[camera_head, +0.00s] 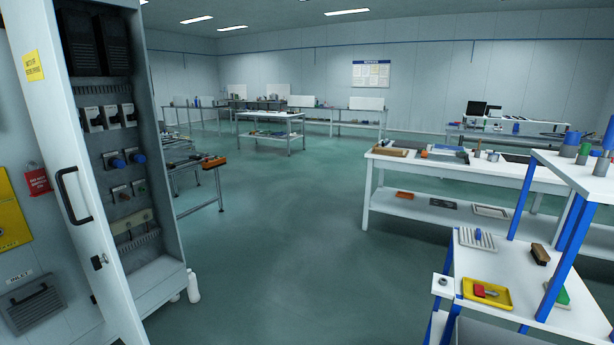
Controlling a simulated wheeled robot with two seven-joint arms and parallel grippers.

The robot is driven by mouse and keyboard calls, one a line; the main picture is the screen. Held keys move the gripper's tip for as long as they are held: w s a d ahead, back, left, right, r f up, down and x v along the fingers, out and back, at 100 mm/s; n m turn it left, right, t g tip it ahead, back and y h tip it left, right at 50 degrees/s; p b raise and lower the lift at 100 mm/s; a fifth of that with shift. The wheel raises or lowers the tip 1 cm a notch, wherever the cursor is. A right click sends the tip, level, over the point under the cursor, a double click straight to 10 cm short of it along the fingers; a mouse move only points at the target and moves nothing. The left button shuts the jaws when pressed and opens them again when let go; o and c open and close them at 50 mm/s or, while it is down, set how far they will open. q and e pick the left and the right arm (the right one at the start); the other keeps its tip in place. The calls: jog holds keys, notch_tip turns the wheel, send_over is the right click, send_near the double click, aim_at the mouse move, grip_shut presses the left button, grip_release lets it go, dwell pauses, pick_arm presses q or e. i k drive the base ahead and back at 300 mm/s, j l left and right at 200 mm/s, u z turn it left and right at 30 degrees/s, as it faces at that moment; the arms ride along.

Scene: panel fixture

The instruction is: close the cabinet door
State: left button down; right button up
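A tall pale grey cabinet (172,180) stands at the left of the head view. Its inside shows, with black units, switches and blue plugs. The cabinet door (52,120) stands open at the left of this opening, seen at a steep angle. It carries a black bar handle (63,198), a yellow label (33,66) and a small dark latch (98,262). The door's lower end runs out of the picture. Neither of my grippers shows in the view, and nothing is seen touching the door.
A white bottle (193,286) stands on the floor by the cabinet's foot. A blue-legged white workstation (470,262) stands at the right front, with a long white bench (450,172) behind it. The green floor between cabinet and workstation is clear.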

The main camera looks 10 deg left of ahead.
aim_at(32, 29)
jog(key=u, duration=1.7)
